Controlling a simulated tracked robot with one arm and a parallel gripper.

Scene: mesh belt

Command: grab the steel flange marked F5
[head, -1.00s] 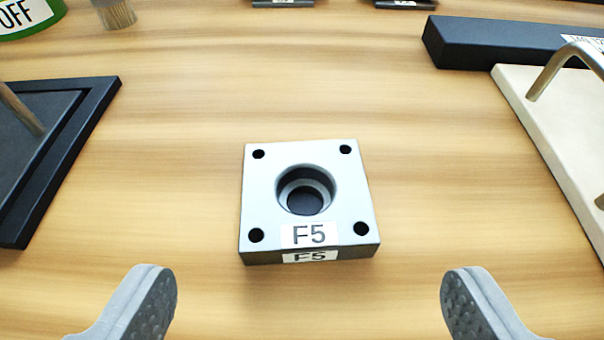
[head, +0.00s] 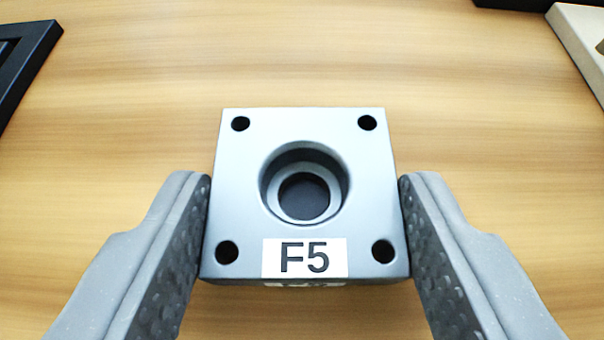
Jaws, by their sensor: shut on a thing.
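The steel flange marked F5 (head: 235,190) is a square grey block with a round stepped bore in the middle and a hole near each corner. Its white F5 label faces up along the near edge, and a second label on the near side is mostly out of sight. My gripper (head: 305,210) is shut on the flange, one grey dimpled finger against its left side and one against its right side. The flange looks level. I cannot tell whether it rests on the wooden surface or is just above it.
The wooden surface (head: 300,50) is bare around the flange. A black frame (head: 25,60) shows at the upper left edge. A pale board (head: 580,40) and a dark block (head: 515,3) show at the upper right.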

